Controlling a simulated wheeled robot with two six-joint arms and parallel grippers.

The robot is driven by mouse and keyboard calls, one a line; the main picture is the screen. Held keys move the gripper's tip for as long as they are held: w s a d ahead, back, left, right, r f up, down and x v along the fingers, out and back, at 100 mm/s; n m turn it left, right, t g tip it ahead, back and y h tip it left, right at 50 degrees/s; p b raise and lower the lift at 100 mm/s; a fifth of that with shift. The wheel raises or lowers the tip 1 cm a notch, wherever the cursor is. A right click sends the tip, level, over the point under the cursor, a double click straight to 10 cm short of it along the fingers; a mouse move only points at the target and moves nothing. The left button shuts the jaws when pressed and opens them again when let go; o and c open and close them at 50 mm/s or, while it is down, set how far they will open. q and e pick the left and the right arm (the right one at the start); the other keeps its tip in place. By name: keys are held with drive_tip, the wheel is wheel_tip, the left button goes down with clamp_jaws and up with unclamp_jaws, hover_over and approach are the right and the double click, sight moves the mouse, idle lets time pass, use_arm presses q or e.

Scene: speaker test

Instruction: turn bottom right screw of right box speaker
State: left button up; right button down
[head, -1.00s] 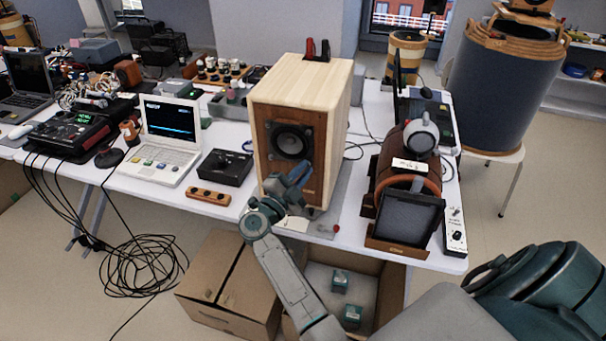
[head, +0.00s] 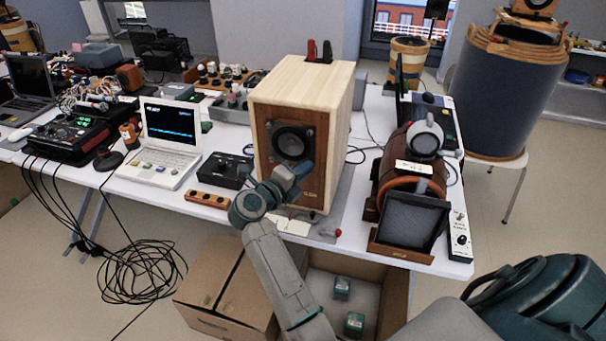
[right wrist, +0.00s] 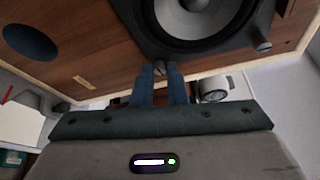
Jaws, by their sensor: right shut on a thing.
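The box speaker (head: 325,115) stands on the table, pale wood with a brown front. Its round dark driver (head: 290,143) faces me; it also shows in the right wrist view (right wrist: 195,15). My right gripper (head: 307,167) is at the driver's lower right edge. In the right wrist view its blue fingers (right wrist: 160,78) are shut on a small screw (right wrist: 159,67) at the driver's frame, partly hidden between the tips. Another screw (right wrist: 263,45) shows at the frame's right in that view. My left gripper is not in view.
A laptop (head: 168,135) and a black box (head: 227,169) stand left of the speaker.

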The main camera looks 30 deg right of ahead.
drive_tip(key=shift+r+m, duration=0.1)
drive_tip(key=shift+m, duration=0.4)
drive_tip(key=shift+y, duration=0.3)
drive_tip(key=c, duration=1.5)
unclamp_jaws()
drive_tip(key=shift+o, duration=0.2)
